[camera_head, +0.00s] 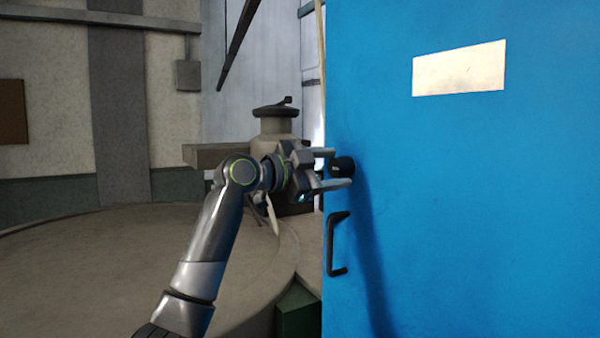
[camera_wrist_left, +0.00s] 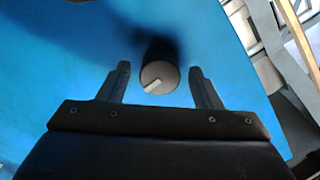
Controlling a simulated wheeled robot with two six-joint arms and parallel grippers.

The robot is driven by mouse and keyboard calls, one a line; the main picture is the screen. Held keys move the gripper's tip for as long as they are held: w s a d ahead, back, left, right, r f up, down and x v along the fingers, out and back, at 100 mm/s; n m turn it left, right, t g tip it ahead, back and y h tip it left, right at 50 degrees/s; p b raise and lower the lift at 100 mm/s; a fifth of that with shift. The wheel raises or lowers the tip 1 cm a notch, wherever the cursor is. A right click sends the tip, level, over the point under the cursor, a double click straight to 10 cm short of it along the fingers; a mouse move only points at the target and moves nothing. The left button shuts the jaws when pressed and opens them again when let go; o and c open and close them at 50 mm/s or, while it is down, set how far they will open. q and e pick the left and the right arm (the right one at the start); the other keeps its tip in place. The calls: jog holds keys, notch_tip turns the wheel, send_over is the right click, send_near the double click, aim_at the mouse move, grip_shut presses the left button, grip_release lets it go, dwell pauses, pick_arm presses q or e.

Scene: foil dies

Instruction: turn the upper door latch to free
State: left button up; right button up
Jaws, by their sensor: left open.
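The blue door (camera_head: 450,200) fills the right side of the head view. The upper latch is a round black knob (camera_head: 342,166) near the door's left edge, above a black pull handle (camera_head: 338,244). In the left wrist view the latch knob (camera_wrist_left: 160,76) shows a grey face with a pale line pointing to the lower left. My left gripper (camera_head: 338,169) is open, with one finger above and one below the knob in the head view. In the wrist view its fingertips (camera_wrist_left: 160,69) stand on either side of the knob with gaps. My right gripper is not in view.
A pale blank plate (camera_head: 459,68) is fixed high on the door. A large round beige surface (camera_head: 130,265) lies to the left, with a beige machine with a dark cap (camera_head: 276,122) behind my arm. A green block (camera_head: 298,310) stands by the door's lower left edge.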

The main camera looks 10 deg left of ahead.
pick_arm(q)
jog(key=b+v, duration=0.5)
jog(key=v, duration=1.2)
jog(key=shift+w, duration=0.1)
